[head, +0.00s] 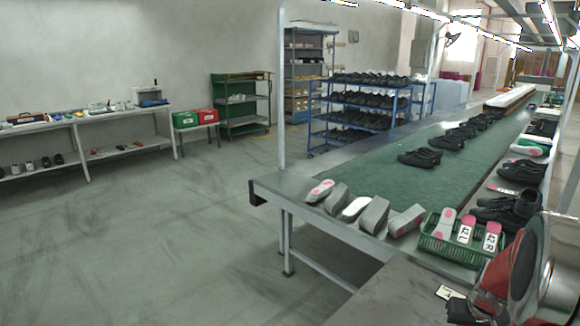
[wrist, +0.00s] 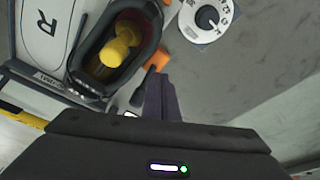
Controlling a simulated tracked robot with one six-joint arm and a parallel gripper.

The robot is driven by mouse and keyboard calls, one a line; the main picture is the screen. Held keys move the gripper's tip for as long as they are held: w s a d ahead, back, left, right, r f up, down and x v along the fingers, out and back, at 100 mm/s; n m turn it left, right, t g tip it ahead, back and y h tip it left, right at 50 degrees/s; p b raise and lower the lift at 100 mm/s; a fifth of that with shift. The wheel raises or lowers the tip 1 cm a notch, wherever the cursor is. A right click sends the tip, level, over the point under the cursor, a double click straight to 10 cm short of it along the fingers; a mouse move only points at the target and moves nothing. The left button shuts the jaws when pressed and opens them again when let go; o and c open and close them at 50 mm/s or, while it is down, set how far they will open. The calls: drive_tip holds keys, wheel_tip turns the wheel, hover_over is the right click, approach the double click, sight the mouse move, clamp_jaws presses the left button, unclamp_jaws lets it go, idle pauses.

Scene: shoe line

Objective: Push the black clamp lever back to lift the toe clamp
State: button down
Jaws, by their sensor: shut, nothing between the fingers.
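In the wrist view, my gripper (wrist: 161,98) is shut and empty, its dark fingers pointing up the picture. I cannot make out the toe clamp for certain. The head view does not clearly show the lever or my gripper.
A white dial with a black knob (wrist: 208,18) lies right of the handle on a grey surface. In the head view, a green crate (head: 446,247) of shoe lasts stands on the line's near end. Black shoes (head: 420,158) lie on the green belt (head: 385,180). The floor at left is clear.

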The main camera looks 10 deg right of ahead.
drive_tip(key=w+v, duration=0.1)
drive_tip(key=v, duration=0.5)
drive_tip(key=shift+d+r, duration=0.25)
drive_tip(key=shift+r, duration=0.35)
drive_tip(key=shift+w, duration=0.1)
idle(0.4)
drive_tip(key=s+a+r+n+t, duration=0.1)
drive_tip(key=s+a+r, duration=0.3)
drive_tip(key=a, duration=0.7)
drive_tip(key=s+a+r+n+t, duration=0.1)
drive_tip(key=s+a+r, duration=0.4)
drive_tip(key=a, duration=0.7)
drive_tip(key=s+a+r+n+t+y, duration=0.1)
drive_tip(key=s+a+r, duration=0.3)
drive_tip(key=a, duration=0.8)
drive_tip(key=shift+s+r+n, duration=0.35)
drive_tip(key=shift+s+n, duration=0.35)
drive_tip(key=shift+s, duration=0.5)
